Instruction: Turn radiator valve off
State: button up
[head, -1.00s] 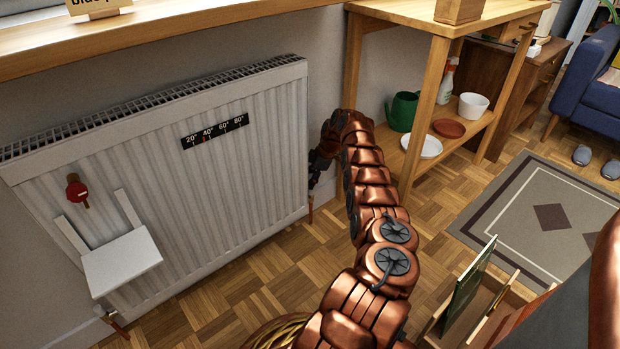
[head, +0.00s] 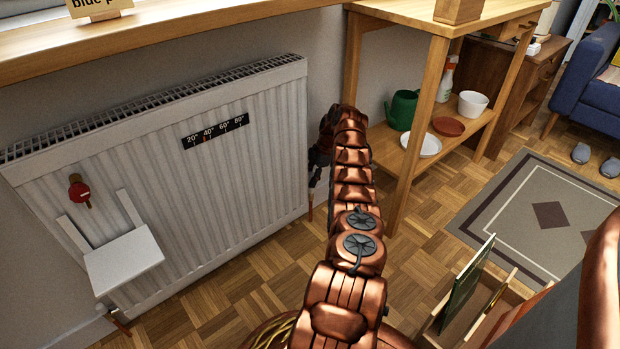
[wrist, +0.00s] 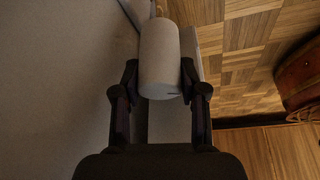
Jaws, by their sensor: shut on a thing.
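A white radiator (head: 160,170) stands against the wall in the head view. In the wrist view a pale cylindrical valve knob (wrist: 160,50) sits upright in the picture between the two dark fingers of my gripper (wrist: 159,82). The fingers are shut on its sides, near its lower end. A small dark mark shows on the knob's lower rim. In the head view my gripper (head: 316,165) is at the radiator's right end, partly hidden by my arm. The knob cannot be made out there.
A wooden shelf unit (head: 415,105) with a green watering can (head: 402,110) and dishes stands right of my arm. A wooden sill (head: 180,38) runs above the radiator. An open crate (head: 435,325) is at lower right. Parquet floor is bare before the radiator.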

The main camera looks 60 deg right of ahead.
aim_at(311, 175)
dwell(0.4)
jog(key=o, duration=0.9)
jog(key=shift+r, duration=5)
